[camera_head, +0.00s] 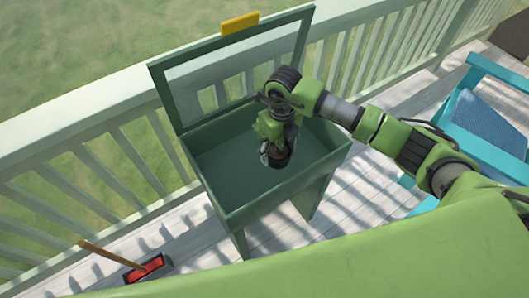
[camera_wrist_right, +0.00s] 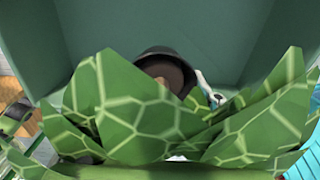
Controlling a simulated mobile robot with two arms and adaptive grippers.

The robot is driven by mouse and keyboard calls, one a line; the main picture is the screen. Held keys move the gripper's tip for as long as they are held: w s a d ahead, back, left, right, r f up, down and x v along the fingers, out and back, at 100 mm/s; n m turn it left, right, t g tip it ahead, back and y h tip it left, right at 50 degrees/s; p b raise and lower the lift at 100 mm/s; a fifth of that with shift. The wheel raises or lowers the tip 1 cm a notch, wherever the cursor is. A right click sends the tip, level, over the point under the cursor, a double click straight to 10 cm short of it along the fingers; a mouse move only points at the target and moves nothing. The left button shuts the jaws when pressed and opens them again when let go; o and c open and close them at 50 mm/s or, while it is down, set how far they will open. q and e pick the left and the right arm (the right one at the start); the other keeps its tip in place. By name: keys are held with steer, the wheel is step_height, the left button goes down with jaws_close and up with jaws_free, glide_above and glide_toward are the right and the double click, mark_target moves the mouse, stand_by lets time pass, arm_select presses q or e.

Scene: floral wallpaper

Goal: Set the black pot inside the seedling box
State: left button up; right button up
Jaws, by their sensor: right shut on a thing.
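The seedling box (camera_head: 215,170) is a dark green box on legs with its framed lid (camera_head: 225,47) raised at the back. The black pot (camera_head: 281,160) is within the box's opening, right of its middle; brown soil shows in it. In the right wrist view the pot's dark rim (camera_wrist_right: 150,54) shows behind large patterned green leaves (camera_wrist_right: 130,105). My right gripper (camera_head: 270,153) reaches down into the box and is shut on the pot. Leaves and arm hide most of the grip. I cannot tell whether the pot touches the box floor. My left gripper is not in view.
A pale green railing (camera_head: 130,140) runs behind the box. A blue chair (camera_head: 490,110) stands at the right. A red-headed broom (camera_head: 147,268) lies on the deck at the lower left. The left part of the box floor is bare.

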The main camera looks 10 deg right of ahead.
step_height(320, 180, down, 10)
steer(key=b, duration=0.7)
steer(key=shift+f, duration=0.15)
steer(key=o, duration=1.2)
steer(key=shift+c, duration=0.2)
step_height(320, 180, up, 12)
steer(key=p, duration=0.8)
